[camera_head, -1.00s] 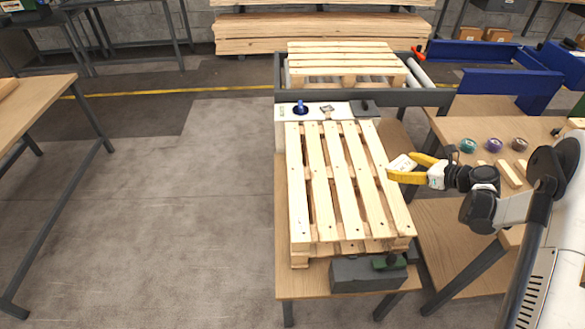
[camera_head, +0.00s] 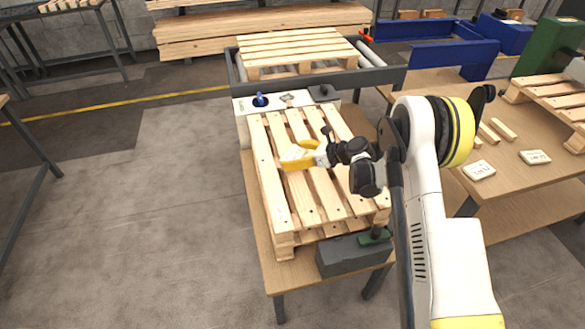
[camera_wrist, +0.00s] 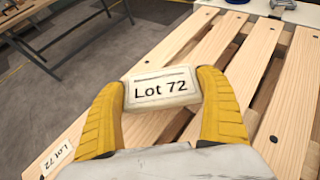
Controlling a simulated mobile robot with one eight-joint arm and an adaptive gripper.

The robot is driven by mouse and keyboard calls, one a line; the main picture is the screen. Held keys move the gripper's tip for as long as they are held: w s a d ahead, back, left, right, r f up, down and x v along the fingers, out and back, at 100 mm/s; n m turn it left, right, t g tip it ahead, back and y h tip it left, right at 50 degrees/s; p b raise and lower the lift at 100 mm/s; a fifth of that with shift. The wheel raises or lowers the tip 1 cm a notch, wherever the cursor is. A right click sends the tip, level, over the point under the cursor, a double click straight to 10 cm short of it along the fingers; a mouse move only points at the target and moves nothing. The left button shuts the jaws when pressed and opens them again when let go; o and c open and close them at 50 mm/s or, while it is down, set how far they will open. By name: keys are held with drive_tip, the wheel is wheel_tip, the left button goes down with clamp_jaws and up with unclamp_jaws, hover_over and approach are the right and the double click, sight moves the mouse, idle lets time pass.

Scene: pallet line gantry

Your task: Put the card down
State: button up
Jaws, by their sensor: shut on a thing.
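My gripper (camera_wrist: 162,92) has two yellow fingers and is shut on a small whitish card (camera_wrist: 160,87) that reads "Lot 72". In the head view, my gripper (camera_head: 292,158) and the card are over the middle-left slats of the near wooden pallet (camera_head: 272,185). The card is held flat-on to the wrist camera, above the slats; I cannot tell how high. A white label (camera_wrist: 58,156), also reading "Lot 72", lies on the pallet's board at the lower left of the wrist view.
The pallet sits on a wooden table (camera_head: 256,262). A grey box (camera_head: 340,258) with a green-handled tool stands at its near end. A blue-knobbed panel (camera_head: 260,101) is at its far end. Two white cards, one nearer (camera_head: 479,170), lie on the right-hand table.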

drive_tip(key=shift+a+f, duration=0.2)
drive_tip(key=shift+a, duration=0.05)
drive_tip(key=shift+f, duration=0.3)
drive_tip(key=shift+f+b, duration=1.05)
drive_tip(key=shift+f, duration=0.55)
drive_tip(key=shift+f, duration=0.15)
drive_tip(key=o, duration=1)
drive_tip(key=shift+c, duration=0.2)
